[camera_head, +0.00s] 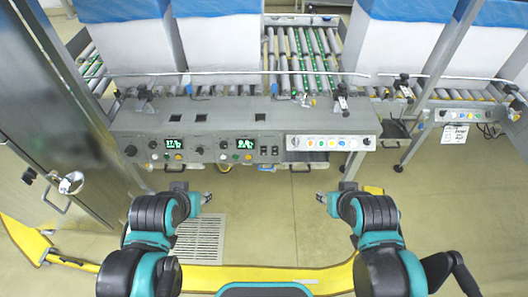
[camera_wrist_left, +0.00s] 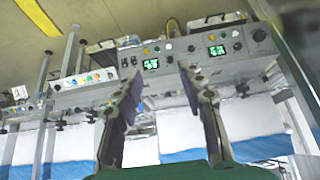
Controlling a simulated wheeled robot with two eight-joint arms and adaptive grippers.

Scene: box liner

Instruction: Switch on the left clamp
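A grey control panel (camera_head: 215,122) spans the front of the line in the head view. It has a left green display (camera_head: 175,144), a right green display (camera_head: 245,144), and several small knobs and buttons. The labels are too small to read, so I cannot tell which control belongs to the left clamp. My left gripper (camera_head: 207,198) is in front of and below the panel, apart from it. The left wrist view shows its fingers (camera_wrist_left: 158,85) spread and empty, with the panel (camera_wrist_left: 170,72) beyond, upside down. My right gripper (camera_head: 322,198) is also apart from the panel; its opening is unclear.
A white button strip (camera_head: 330,142) is on the panel's right part. Behind are a roller conveyor (camera_head: 312,75) and white boxes with blue liners (camera_head: 220,35). A grey cabinet (camera_head: 60,120) with a handle stands left. The floor between grippers and panel is mostly clear.

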